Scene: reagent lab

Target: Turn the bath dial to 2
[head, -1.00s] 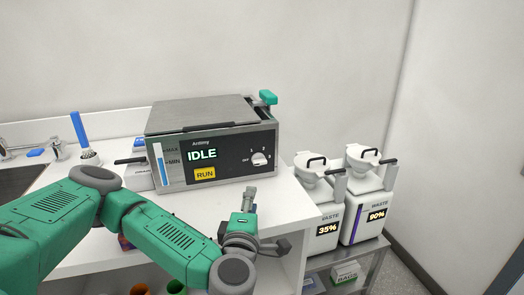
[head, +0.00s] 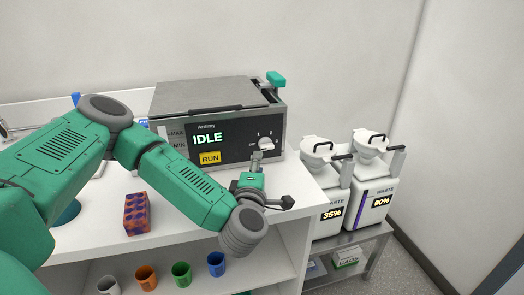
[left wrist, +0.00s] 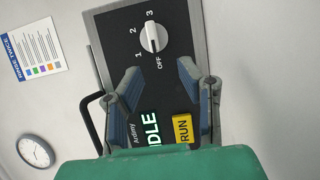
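The bath (head: 209,98) is a grey box on the white counter, its display reading IDLE above a yellow RUN button (head: 210,158). Its white dial (head: 266,143) is at the right of the front panel and also shows in the left wrist view (left wrist: 153,38), with marks OFF, 1, 2 and 3 around it. The dial's raised ridge lies roughly along the line between OFF and 3; which end points is unclear. My left gripper (head: 257,158) is just in front of and below the dial. In the left wrist view its fingers (left wrist: 160,78) are apart and empty, short of the dial. My right gripper is not in view.
Two white waste containers (head: 331,208) (head: 374,192) stand right of the counter. Several coloured cups, one blue (head: 216,264), stand on the shelf below. A teal-handled part (head: 275,79) sticks up behind the bath.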

